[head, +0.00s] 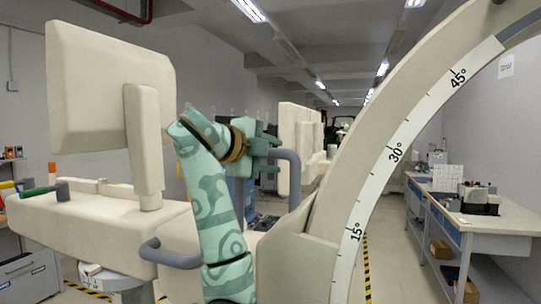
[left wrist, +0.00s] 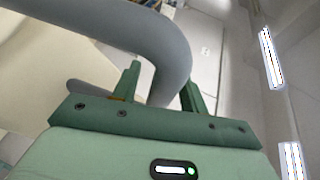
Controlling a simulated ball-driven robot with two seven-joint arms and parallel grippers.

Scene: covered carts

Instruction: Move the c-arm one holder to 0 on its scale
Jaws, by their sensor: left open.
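The c-arm (head: 385,110) is a large cream arc curving up to the right in the head view. Its white scale strip (head: 408,125) shows 15°, 30° and 45°; the 0 mark is not in view. A cream holder body (head: 300,262) meets the arc at its lower end. A grey curved handle (head: 293,178) rises beside the arc. My green left gripper (head: 272,144) is open at the upper bend of this handle. In the left wrist view the handle (left wrist: 168,50) passes across and between the two open fingers (left wrist: 161,82). Contact cannot be told. My right gripper is not in view.
A cream cart with an upright panel (head: 100,90) stands at the left, with another grey handle (head: 165,255) low in front. A workbench (head: 480,225) with equipment lines the right wall. An open aisle with yellow-black floor tape (head: 367,270) runs beyond the arc.

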